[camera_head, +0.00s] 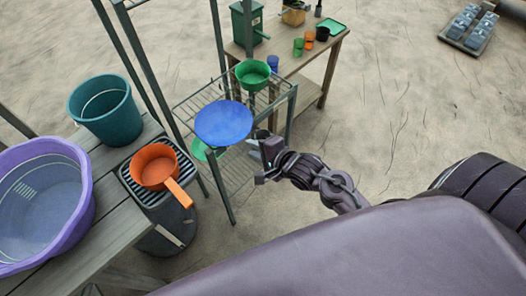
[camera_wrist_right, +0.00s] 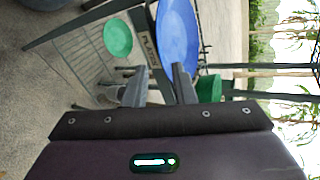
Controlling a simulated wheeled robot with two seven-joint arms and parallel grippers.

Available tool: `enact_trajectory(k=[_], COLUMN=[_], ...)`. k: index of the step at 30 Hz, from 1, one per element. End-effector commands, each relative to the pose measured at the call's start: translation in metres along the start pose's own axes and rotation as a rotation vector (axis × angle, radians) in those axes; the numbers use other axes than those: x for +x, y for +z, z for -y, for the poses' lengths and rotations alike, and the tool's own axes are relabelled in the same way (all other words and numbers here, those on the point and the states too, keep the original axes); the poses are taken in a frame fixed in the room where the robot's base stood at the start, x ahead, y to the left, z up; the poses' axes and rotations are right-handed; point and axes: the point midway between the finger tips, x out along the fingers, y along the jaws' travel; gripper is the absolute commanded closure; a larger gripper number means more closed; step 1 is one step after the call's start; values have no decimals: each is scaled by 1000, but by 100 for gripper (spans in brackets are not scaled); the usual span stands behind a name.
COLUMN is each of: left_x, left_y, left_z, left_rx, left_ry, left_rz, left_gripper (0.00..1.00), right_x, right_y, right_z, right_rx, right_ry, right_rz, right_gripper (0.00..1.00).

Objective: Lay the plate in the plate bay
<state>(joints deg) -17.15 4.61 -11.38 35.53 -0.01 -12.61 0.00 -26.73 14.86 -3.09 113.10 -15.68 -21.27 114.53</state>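The blue plate (camera_head: 223,123) is at upper-shelf height at the front of the metal rack (camera_head: 185,105). It also shows in the right wrist view (camera_wrist_right: 178,32), beside a bar with a label (camera_wrist_right: 150,50) that seems to read "PLATE". I cannot tell whether its underside rests fully on the rack. My right gripper (camera_head: 259,160) is just right of the plate. In the right wrist view its fingers (camera_wrist_right: 159,84) are apart with an empty gap; one fingertip is close to the plate's near rim, and contact is unclear. My left gripper is out of view.
A green bowl (camera_head: 252,74) sits at the rack's back right; a green dish (camera_head: 205,150) is lower. At left, a bench holds a teal bucket (camera_head: 105,112) and a purple tub (camera_head: 40,205), beside an orange pan (camera_head: 155,168). A wooden table (camera_head: 300,62) stands behind.

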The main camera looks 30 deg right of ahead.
Motion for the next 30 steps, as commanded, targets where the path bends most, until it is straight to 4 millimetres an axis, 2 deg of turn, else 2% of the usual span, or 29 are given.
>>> enact_trajectory(k=[3,9,17,20,23,25,29,30], left_x=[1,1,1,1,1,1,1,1], left_y=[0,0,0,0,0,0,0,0], left_z=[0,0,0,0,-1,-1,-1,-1], left_rx=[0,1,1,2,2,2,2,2], left_ry=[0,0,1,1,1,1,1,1], left_rz=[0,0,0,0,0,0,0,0], left_gripper=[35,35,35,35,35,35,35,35], right_x=[-21,-38,-40,-36,-22,-9,7,7], right_y=[0,1,0,-4,-19,-33,-56,-60], right_z=[-1,0,0,-10,-48,-92,-199,-233], right_rx=[0,0,-1,-22,-105,-212,-478,-567], right_ry=[2,0,1,16,76,148,332,391], right_rz=[1,2,1,-7,-32,-51,-46,-30], right_gripper=[76,76,76,76,76,76,76,76])
